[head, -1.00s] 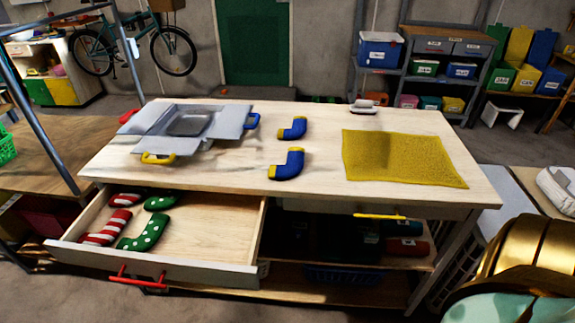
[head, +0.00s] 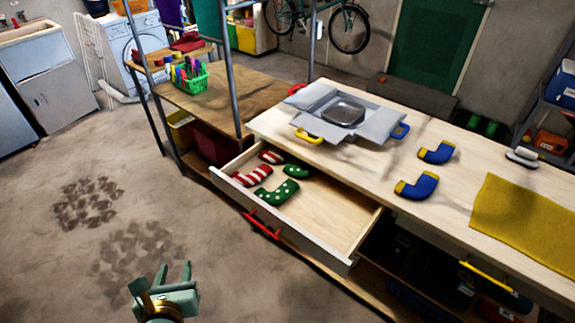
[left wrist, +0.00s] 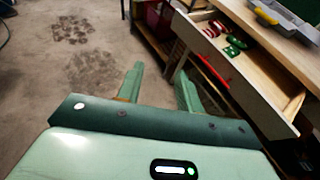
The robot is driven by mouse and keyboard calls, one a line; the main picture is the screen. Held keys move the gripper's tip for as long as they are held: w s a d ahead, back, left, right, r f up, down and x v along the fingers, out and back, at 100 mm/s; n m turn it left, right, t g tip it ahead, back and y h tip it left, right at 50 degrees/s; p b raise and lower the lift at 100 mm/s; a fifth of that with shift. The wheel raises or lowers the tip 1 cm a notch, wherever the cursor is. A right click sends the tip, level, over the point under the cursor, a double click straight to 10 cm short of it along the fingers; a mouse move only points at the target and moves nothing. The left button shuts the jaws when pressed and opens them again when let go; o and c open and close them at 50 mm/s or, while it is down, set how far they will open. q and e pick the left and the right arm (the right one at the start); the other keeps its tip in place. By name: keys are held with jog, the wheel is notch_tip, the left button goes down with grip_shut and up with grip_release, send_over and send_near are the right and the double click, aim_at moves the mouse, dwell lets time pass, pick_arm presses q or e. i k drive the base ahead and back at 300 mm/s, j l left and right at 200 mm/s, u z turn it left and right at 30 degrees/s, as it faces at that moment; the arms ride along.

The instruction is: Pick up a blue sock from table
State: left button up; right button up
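Two blue socks with yellow trim lie on the wooden table (head: 330,112) in the head view. The nearer blue sock (head: 418,186) lies close to the table's front edge, and the farther blue sock (head: 437,153) lies behind it. My left gripper (head: 174,271) is low at the bottom left of the head view, over the floor and well away from the table. Its two fingers stand apart with nothing between them, as the left wrist view (left wrist: 160,88) also shows. My right gripper is not in view.
The open drawer (head: 345,264) juts out from the table front and holds red-striped socks (head: 252,177) and green dotted socks (head: 277,193). On the table are a grey open box (head: 375,128), a yellow cloth (head: 520,215) and a brush (head: 522,157).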

aim_at(428, 181)
jog(key=i+l+z, duration=0.1)
jog(key=z, duration=0.35)
jog(key=i+l+z, duration=0.1)
jog(key=z, duration=0.3)
jog(key=i+l+z, duration=0.1)
jog(key=z, duration=0.35)
jog(key=i+z, duration=0.1)
jog(key=z, duration=0.3)
jog(key=i, duration=0.25)
